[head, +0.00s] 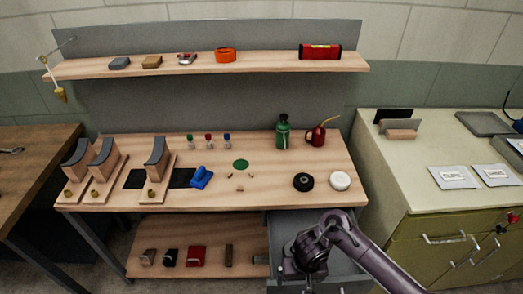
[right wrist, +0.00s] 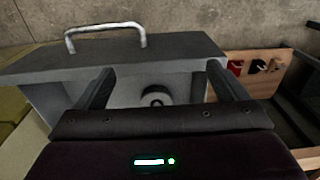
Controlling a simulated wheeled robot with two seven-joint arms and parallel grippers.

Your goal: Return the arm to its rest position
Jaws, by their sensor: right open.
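My right arm comes in from the lower right in the head view, and my right gripper (head: 303,268) is over the open grey drawer (head: 290,222) below the workbench. In the right wrist view my right gripper (right wrist: 160,84) has its two dark fingers spread wide apart with nothing held between them. A dark round thing with a pale centre (right wrist: 156,97) lies in the drawer beyond the fingers, apart from them. The fingertips are hard to make out in the head view. My left gripper is not in view.
The workbench (head: 330,160) holds a green bottle (head: 283,132), a red oil can (head: 317,134), a black roll (head: 303,182) and a white roll (head: 340,181). An olive cabinet (head: 430,235) stands to the right. The drawer's handle (right wrist: 105,33) shows in the right wrist view.

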